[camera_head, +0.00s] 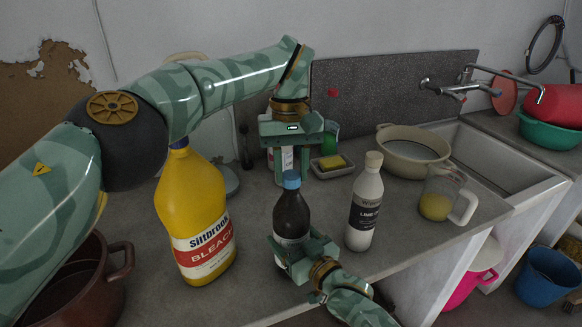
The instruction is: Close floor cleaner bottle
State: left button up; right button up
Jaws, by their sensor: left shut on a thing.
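No label reading floor cleaner can be made out. A dark bottle (290,214) with a blue cap (291,180) on top stands upright on the counter. My right gripper (297,243) comes from the lower right, its fingers on either side of this bottle's lower part. Whether they press on it I cannot tell.
A yellow bleach bottle (196,215) stands at left, beside a brown pot (85,285). A white bottle (364,205), a measuring jug (437,196), a beige basin (411,148) and a dish with a yellow sponge (332,164) stand to the right, near the sink (487,160).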

pick_arm(q)
jog(key=o, duration=0.9)
jog(key=shift+c, duration=0.2)
